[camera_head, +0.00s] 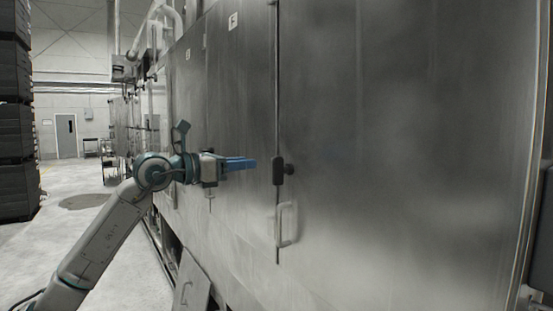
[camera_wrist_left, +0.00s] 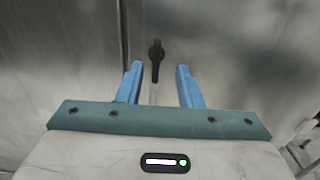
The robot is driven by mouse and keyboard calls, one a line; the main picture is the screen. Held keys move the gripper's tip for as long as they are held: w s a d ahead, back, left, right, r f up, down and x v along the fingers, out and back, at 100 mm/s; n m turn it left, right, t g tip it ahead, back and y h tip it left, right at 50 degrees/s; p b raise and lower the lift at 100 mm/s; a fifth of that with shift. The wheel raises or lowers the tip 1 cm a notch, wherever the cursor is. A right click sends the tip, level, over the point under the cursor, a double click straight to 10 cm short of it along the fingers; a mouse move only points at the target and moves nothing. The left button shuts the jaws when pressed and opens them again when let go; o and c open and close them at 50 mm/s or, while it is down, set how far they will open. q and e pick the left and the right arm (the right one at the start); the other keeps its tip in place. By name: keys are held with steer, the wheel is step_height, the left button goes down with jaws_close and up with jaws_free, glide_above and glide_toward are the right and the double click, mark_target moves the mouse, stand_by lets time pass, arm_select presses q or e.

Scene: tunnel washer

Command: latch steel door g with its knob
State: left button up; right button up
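The large steel door (camera_head: 410,150) fills the right of the head view, right of a vertical seam; no letter shows on it. At the seam is a black latch plate (camera_head: 278,171) with a small black knob (camera_head: 289,169). In the left wrist view the knob (camera_wrist_left: 155,52) looks dark, narrow and upright. My left gripper (camera_head: 250,163) points its blue fingers right, toward the latch, apart from it. In the left wrist view the left gripper (camera_wrist_left: 159,68) is open, with the knob ahead, between its fingertips in the picture. My right gripper is not in view.
A pale bar handle (camera_head: 286,224) stands below the knob. A neighbouring steel panel marked F (camera_head: 233,21) is left of the seam. Dark stacked crates (camera_head: 15,120) stand at far left. A tilted panel (camera_head: 191,284) is low beside the machine. The floor (camera_head: 130,265) has free room.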

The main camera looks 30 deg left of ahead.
mark_target(273, 159)
arm_select(q)
steer(key=p+x, duration=0.6)
steer(key=x, duration=0.3)
steer(key=shift+w, duration=0.35)
steer(key=shift+w+d+f+p, duration=0.1)
steer(key=shift+w+d+p, duration=0.1)
steer(key=shift+w+p, duration=0.3)
jaws_close()
